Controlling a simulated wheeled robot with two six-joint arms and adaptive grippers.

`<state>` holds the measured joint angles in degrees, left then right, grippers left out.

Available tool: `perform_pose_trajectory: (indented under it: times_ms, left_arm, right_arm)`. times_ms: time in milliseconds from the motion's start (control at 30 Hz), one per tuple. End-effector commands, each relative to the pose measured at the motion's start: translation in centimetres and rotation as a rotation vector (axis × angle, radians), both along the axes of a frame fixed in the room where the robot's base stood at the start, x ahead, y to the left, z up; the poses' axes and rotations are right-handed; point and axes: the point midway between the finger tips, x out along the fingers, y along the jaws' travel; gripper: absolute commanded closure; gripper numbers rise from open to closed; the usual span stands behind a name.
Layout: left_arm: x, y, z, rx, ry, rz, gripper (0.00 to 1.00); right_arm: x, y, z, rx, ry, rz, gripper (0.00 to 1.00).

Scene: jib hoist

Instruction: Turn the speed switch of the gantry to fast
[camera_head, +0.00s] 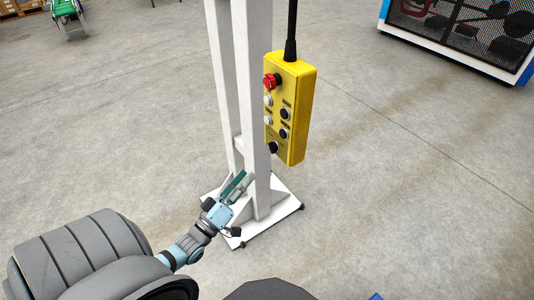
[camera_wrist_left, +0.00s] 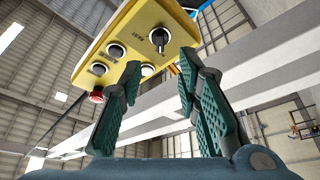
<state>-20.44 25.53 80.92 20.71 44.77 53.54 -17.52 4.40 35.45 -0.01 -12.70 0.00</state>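The yellow hanging control box (camera_head: 290,108) has a red mushroom button, white and black buttons, and a black speed switch (camera_head: 273,147) at its lower end. In the left wrist view the box (camera_wrist_left: 128,22) is seen from below. The switch (camera_wrist_left: 158,38) there shows a raised knob, with a small label beside it that may read FAST. My left gripper (camera_head: 239,183) is below and left of the box in the head view, apart from it. Its green-padded fingers (camera_wrist_left: 160,66) are spread and empty, with the switch beyond and between their tips. My right gripper is not in view.
A white post (camera_head: 255,110) stands close behind the box, on a white foot (camera_head: 283,212). A black cable (camera_head: 291,28) holds the box from above. A blue-and-white caged machine (camera_head: 455,58) stands at the top right. The floor right of the box is clear.

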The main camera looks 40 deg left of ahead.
Motion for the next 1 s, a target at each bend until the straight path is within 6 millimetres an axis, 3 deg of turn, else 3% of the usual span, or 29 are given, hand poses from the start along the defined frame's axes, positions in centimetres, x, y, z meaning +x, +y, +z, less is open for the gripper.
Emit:
perform_pose_trajectory:
  times_ms: [200,400,733,900,1000]
  left_arm:
    - [6.4,-0.1,1.8,0.001,-0.002,0.001,0.7]
    - [9.4,-0.1,2.5,0.002,0.003,0.0,0.7]
    - [9.9,-0.1,2.6,0.003,0.004,0.001,0.7]
    - [9.8,-0.1,2.6,0.003,0.004,0.001,0.97]
    - [9.8,-0.1,2.6,0.003,0.004,0.001,1.0]
  right_arm:
    - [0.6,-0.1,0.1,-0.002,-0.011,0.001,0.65]
    - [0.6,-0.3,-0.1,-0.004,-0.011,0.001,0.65]
    - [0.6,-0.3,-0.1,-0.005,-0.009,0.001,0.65]
    - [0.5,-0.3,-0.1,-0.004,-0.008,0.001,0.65]
    - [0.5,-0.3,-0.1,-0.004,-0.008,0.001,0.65]
